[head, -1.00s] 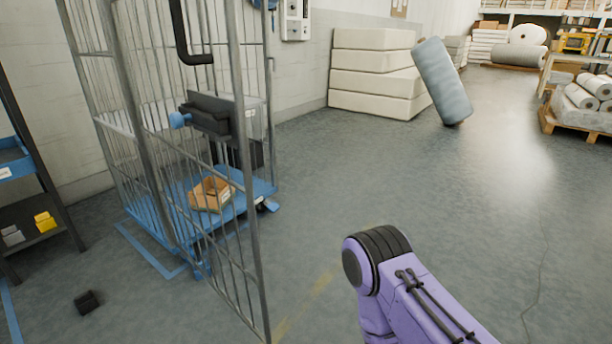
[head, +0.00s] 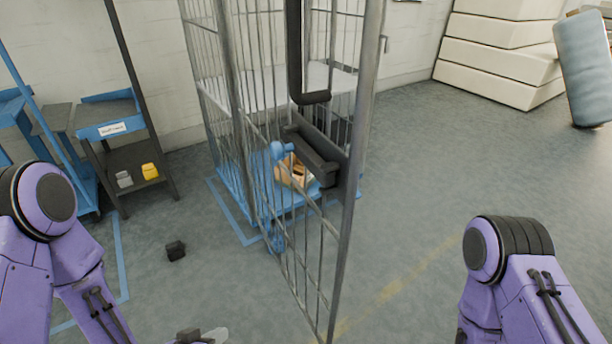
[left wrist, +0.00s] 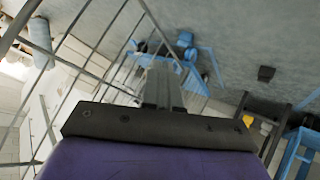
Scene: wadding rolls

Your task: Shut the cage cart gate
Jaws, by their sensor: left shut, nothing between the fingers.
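The cage cart (head: 228,190) stands left of centre in the head view, with a blue base and grey wire sides. Its barred gate (head: 349,200) stands open, swung out toward me. A cardboard box (head: 296,172) lies inside the cart, partly hidden by bars. My left gripper (head: 205,337) is shut and empty at the bottom edge, left of the gate and apart from it. In the left wrist view, its fingers (left wrist: 163,85) point toward the bars. My right gripper is out of view; only my right arm shows.
A small black block (head: 175,250) lies on the floor left of the cart. A shelf trolley (head: 118,128) stands at the left with a yellow item. Stacked white slabs (head: 490,60) and a leaning grey-blue roll (head: 588,70) are at the right. Floor right of the gate is clear.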

